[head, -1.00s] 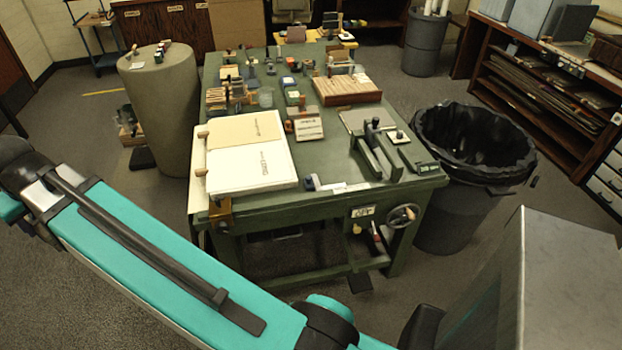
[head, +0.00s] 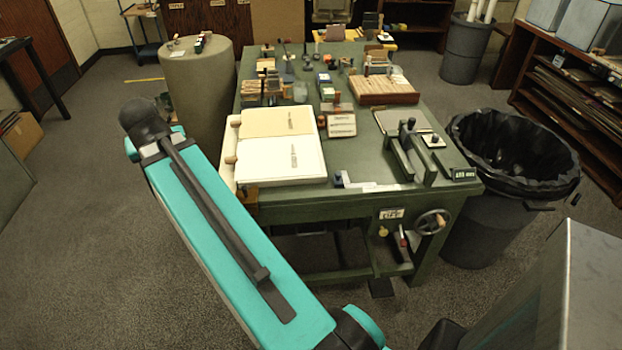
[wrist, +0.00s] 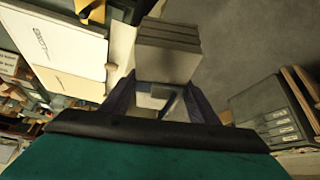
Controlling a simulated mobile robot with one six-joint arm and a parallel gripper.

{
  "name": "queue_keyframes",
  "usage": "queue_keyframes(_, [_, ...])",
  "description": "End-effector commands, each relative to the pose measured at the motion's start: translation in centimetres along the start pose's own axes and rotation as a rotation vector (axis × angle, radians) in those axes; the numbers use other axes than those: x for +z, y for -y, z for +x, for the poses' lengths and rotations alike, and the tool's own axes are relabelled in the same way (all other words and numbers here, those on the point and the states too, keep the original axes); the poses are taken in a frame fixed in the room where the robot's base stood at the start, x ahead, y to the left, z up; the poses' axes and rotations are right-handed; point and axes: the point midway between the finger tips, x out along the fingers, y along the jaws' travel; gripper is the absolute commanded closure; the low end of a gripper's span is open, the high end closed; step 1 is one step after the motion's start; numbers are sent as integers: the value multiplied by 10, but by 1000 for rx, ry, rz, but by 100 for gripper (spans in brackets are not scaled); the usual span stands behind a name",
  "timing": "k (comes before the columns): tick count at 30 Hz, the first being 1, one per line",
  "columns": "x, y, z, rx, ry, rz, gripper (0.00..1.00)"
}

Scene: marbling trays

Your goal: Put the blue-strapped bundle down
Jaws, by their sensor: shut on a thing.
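In the wrist view my gripper (wrist: 160,100) is shut on a grey, layered block, which I take to be the bundle (wrist: 168,52). It sits between the dark fingers, over the floor beside the table's edge. In the head view neither the gripper nor the bundle shows; only my teal arm does, left of the green table (head: 300,205).
A press (head: 412,155) stands near the right edge. A round pedestal (head: 200,85) stands at the back left, a black-lined bin (head: 490,215) at the right. Open floor lies to the left.

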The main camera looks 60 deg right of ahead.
Motion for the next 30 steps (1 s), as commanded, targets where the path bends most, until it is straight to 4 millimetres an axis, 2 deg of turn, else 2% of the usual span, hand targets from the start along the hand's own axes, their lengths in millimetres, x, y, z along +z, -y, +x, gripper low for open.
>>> queue_keyframes(1, [2, -21, 8, 30, -1, 50, 77])
queue_keyframes(3, [2, -48, 15, 71, -1, 121, 77])
queue_keyframes(16, [24, -206, 40, 322, 3, 553, 77])
queue_keyframes(23, [49, -284, 44, 452, 7, 778, 77])
queue_keyframes(30, [84, -358, 41, 583, 8, 1004, 77])
